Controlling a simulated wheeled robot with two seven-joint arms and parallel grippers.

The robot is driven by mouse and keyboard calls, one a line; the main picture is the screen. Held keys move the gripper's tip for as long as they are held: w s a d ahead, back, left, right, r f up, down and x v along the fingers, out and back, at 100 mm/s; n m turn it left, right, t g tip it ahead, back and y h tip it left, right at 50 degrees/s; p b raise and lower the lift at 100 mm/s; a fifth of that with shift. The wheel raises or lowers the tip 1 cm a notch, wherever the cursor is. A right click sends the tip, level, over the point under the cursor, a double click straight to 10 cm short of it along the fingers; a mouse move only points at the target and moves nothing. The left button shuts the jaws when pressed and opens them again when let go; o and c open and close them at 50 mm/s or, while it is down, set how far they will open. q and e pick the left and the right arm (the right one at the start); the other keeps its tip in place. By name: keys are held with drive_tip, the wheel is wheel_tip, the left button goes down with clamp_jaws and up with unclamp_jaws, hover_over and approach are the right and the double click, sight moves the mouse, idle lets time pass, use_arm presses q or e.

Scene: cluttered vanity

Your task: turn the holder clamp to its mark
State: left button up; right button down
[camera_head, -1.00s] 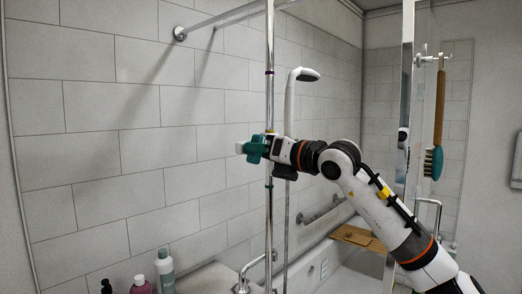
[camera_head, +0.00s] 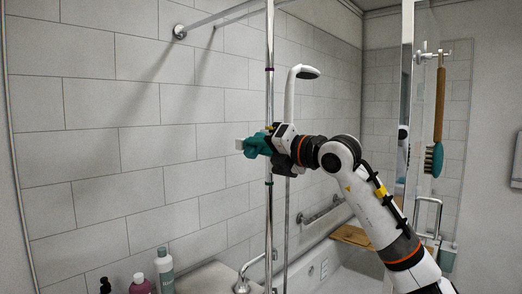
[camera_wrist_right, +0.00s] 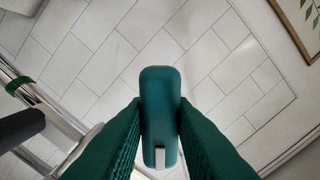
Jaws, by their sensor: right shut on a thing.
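The holder clamp is on the upright chrome pole (camera_head: 269,100), at mid-height in the head view. There my right gripper (camera_head: 258,146) is at the pole, its teal fingers hard to tell from the clamp. In the right wrist view, a rounded teal handle (camera_wrist_right: 160,95) with a white stripe at its near end sits between the two green ribbed fingers of my right gripper (camera_wrist_right: 160,110). The fingers are shut on it. The pole carries a purple band (camera_head: 269,70) above and a green band (camera_head: 269,184) below the gripper. I cannot tell which mark the clamp faces. My left gripper is not in view.
A white shower head (camera_head: 304,74) stands just right of the pole. A wooden-handled brush (camera_head: 435,150) hangs at the right. Several bottles (camera_head: 164,272) stand at the bottom left. A tub with a wooden board (camera_head: 352,236) lies behind my arm.

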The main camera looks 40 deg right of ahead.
drive_tip(key=shift+m+b, duration=0.75)
drive_tip(key=shift+m, duration=3.55)
drive_tip(key=c, duration=1.2)
unclamp_jaws()
drive_tip(key=shift+c, duration=0.2)
drive_tip(key=s+d+b, duration=0.1)
drive_tip(key=s+b, duration=0.4)
drive_tip(key=s, duration=0.7)
